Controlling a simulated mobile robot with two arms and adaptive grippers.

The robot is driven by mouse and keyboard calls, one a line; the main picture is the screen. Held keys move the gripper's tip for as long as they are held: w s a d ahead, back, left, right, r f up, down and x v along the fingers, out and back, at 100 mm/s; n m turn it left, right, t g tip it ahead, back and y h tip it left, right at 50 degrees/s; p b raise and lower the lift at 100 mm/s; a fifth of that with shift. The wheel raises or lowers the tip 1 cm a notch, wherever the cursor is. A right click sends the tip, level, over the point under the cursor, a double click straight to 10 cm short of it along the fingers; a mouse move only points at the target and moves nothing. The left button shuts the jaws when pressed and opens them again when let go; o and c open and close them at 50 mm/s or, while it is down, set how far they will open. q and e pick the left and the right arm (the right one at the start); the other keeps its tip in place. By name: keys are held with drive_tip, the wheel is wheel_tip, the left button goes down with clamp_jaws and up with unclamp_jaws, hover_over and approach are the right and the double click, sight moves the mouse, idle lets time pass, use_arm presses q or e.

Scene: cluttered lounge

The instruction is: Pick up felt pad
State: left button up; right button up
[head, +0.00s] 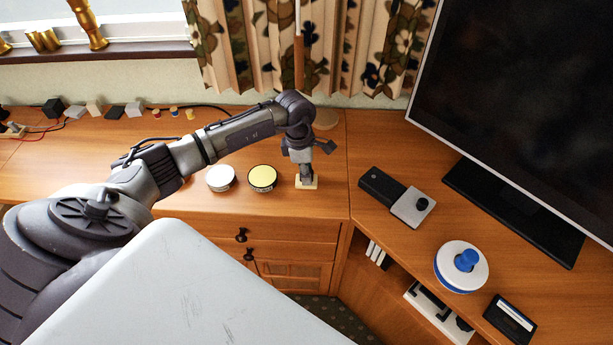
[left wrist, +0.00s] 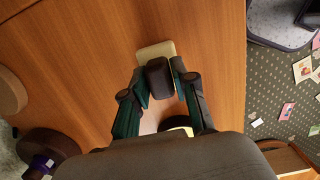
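The felt pad is a small block with a dark upper part and a cream base (head: 307,186). It sits on the wooden cabinet top near its front edge. In the left wrist view the felt pad (left wrist: 158,75) is between my left fingertips, dark part toward the camera. My left gripper (head: 304,172) reaches down over it from above. In the left wrist view my left gripper (left wrist: 161,88) has a finger close against each side of the dark part, and appears shut on it. The cream base seems to rest on the wood. My right gripper is not in view.
A yellow-topped round tin (head: 262,177) and a white-topped one (head: 221,176) stand left of the pad. A dark and grey device (head: 396,197), a blue-and-white round object (head: 461,266) and a large screen (head: 530,90) are to the right. Small blocks line the back left.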

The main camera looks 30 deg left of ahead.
use_arm(q)
clamp_jaws()
drive_tip(key=shift+r, duration=0.2)
drive_tip(key=shift+w+r, duration=0.1)
drive_tip(key=shift+r, duration=0.15)
drive_tip(key=r, duration=0.1)
drive_tip(key=r+b, duration=0.1)
drive_tip(key=r, duration=0.1)
drive_tip(key=shift+d+r, duration=0.3)
drive_tip(key=shift+d, duration=0.05)
drive_tip(key=d+r+b, duration=0.2)
drive_tip(key=d+r, duration=0.4)
drive_tip(key=d, duration=0.5)
drive_tip(key=shift+s+r, duration=0.3)
drive_tip(key=shift+s, duration=0.15)
unclamp_jaws()
clamp_jaws()
